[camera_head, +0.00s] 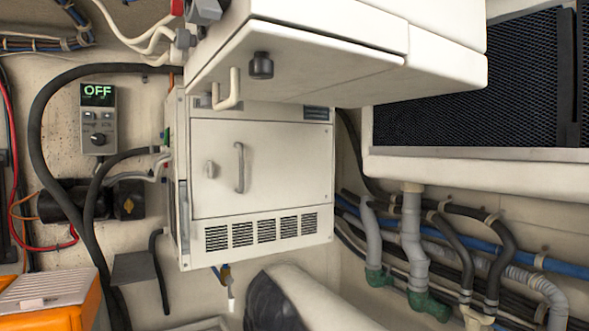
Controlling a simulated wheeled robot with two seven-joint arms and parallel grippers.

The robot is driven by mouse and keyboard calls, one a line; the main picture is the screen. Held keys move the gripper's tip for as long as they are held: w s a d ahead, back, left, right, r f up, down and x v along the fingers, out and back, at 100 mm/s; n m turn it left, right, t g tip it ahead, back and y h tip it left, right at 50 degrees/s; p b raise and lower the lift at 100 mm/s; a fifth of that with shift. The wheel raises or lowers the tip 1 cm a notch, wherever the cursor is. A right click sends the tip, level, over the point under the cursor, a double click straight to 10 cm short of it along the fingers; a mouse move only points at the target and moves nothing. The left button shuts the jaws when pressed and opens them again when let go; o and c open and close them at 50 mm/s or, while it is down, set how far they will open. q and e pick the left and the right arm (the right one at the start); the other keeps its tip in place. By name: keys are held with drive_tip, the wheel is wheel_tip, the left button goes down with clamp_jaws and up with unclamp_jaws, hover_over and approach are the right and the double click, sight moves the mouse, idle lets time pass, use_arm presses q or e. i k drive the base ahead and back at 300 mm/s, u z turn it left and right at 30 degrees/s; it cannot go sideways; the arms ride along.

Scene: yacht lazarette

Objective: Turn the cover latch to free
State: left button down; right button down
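A white box unit (258,225) hangs on the wall in the middle of the view. Its front cover (285,165) is a flat white panel that looks closed. The cover latch (210,169) appears to be the small pale knob near the cover's left edge; it looks upright, but its exact turn is too small to tell. A curved grey handle (239,167) stands upright just right of it. Neither gripper is in view, and nothing touches the latch or the handle.
A white overhanging panel (310,70) with a bent handle (232,90) and black knob (261,65) juts out above the unit. A control box (97,118) reads OFF at left. Hoses (415,245) run at right. An orange case (50,300) sits lower left.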

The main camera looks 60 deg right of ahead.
sight(209, 169)
drive_tip(key=z, duration=1.7)
drive_tip(key=k, duration=1.2)
drive_tip(key=u, duration=0.85)
drive_tip(key=i, duration=1.45)
drive_tip(key=z, duration=0.05)
